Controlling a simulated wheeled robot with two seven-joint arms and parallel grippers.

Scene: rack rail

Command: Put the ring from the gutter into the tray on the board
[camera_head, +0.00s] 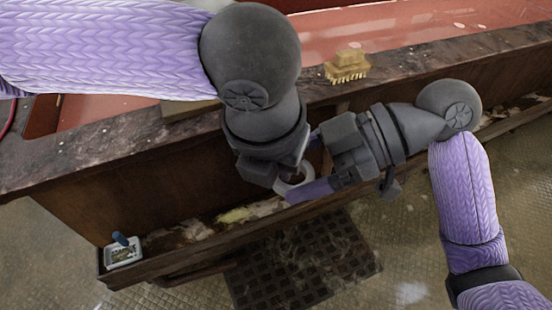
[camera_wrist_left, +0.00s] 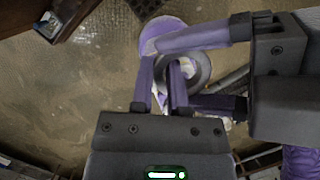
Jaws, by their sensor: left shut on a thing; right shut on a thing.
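The grey ring (camera_head: 295,186) is held in the air above the gutter (camera_head: 190,240), between my two grippers. In the left wrist view the ring (camera_wrist_left: 202,68) has one finger of my left gripper (camera_wrist_left: 160,88) inside it and the other outside, pinching its rim. The purple fingers of my right gripper (camera_head: 312,165) come from the right and span the ring from either side; they also show in the left wrist view (camera_wrist_left: 202,70). My left gripper's fingers are mostly hidden by its own wrist in the head view. I cannot tell which thing is the tray on the board.
The dark board (camera_head: 110,140) runs behind the gutter. A small white container (camera_head: 123,254) with a blue-handled thing sits at the gutter's left end. Debris lies in the gutter.

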